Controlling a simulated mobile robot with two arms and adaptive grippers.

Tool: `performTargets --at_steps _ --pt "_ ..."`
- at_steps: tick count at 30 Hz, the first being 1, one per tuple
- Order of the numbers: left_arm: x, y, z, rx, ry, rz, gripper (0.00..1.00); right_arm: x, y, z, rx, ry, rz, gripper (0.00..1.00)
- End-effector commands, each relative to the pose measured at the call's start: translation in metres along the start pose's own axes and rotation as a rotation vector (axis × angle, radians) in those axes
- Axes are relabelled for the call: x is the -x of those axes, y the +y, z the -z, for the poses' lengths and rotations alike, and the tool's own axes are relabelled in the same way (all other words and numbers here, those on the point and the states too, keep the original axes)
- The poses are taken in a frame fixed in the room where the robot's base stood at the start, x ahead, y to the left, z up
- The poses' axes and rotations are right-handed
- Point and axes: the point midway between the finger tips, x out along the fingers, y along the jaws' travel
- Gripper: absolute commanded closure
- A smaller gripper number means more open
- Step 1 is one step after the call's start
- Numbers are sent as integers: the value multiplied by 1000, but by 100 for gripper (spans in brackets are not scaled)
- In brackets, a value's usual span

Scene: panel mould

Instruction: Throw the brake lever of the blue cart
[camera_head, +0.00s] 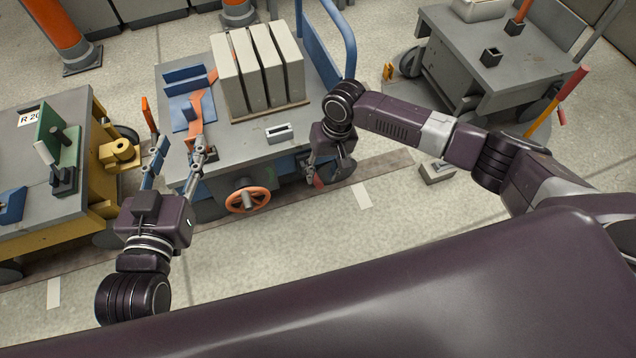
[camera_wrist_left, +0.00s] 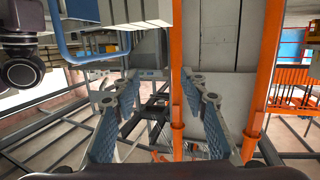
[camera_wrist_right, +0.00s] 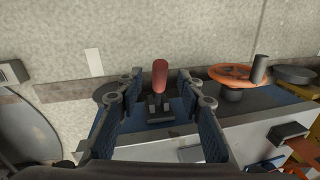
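The blue cart (camera_head: 200,150) stands in the middle of the head view, with a grey top and a blue push handle (camera_head: 325,60). A lever with a red grip (camera_wrist_right: 160,75), seemingly the brake lever, stands on a dark bracket at the cart's side in the right wrist view. My right gripper (camera_wrist_right: 160,90) is open, its fingers on either side of the red grip with gaps visible. In the head view the right gripper (camera_head: 313,178) is beside the cart's right front corner. My left gripper (camera_head: 176,165) is open and empty near the cart's left front corner.
Grey slabs (camera_head: 260,75), a blue fixture with an orange arm (camera_head: 201,108) and a small grey block (camera_head: 279,133) sit on the cart. An orange handwheel (camera_head: 247,199) is on its front. A yellow cart (camera_head: 50,235) stands left, a grey cart (camera_head: 490,60) right.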

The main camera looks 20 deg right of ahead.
Motion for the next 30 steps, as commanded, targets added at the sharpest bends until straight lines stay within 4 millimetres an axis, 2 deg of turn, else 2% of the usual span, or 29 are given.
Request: performTargets --at_steps 1,7,16,22,30 --pt "-2 2 8 1 46 -3 60 -8 0 0 0 -1 -1 66" --pt "0 7 50 4 239 -14 60 -26 0 0 0 0 0 66" --pt "17 13 103 12 493 -28 60 -48 0 0 0 1 1 66" --pt "26 15 120 15 578 -33 60 -55 0 0 1 2 1 66" --pt "29 15 124 15 595 -33 60 -56 0 0 1 2 1 66"
